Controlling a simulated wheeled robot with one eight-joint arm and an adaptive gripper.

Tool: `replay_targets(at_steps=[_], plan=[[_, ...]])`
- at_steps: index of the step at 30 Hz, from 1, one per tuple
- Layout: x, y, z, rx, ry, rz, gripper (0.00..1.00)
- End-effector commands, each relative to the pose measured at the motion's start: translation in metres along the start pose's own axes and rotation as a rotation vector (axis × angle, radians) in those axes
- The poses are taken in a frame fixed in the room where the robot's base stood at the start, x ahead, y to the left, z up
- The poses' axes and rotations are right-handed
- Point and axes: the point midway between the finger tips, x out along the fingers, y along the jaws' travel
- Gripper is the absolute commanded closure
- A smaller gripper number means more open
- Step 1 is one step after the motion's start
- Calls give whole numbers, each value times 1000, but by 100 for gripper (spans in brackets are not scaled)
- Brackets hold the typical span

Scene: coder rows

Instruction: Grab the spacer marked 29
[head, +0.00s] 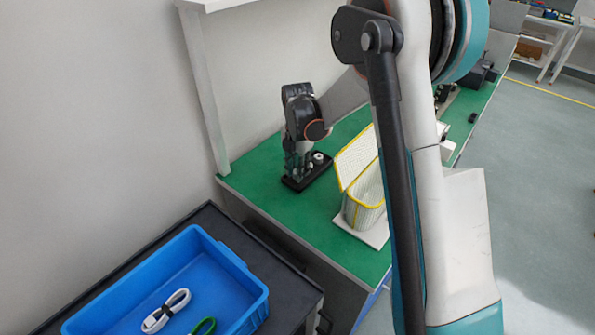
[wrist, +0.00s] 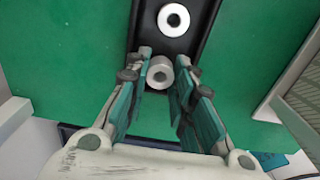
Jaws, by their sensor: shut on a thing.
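A black tray (head: 309,178) lies on the green bench top, and it also shows in the wrist view (wrist: 190,42). My gripper (wrist: 162,66) points down over the tray, its two teal-padded fingers closed on the sides of a grey-white cylindrical spacer (wrist: 160,74). A second, white ring-shaped spacer (wrist: 173,19) sits on the tray just beyond the fingertips, apart from them. In the head view my gripper (head: 297,166) hides the held spacer, while the other spacer (head: 318,157) shows beside it. No number can be read on either one.
A yellow-rimmed basket with a raised lid (head: 364,205) stands on a white board to the right of the tray. A blue bin (head: 240,272) with cable bundles is on a dark cart in front. A wall and white upright (head: 205,95) are at the left.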

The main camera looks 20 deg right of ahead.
Motion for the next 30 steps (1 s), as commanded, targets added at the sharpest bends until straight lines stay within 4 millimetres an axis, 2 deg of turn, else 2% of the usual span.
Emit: replay_targets(at_steps=[5, 21, 30], plan=[[-30, 0, 0, 0, 0, 0, 98], [-146, 0, 0, 0, 0, -1, 98], [-181, 0, 0, 0, 0, -1, 98]])
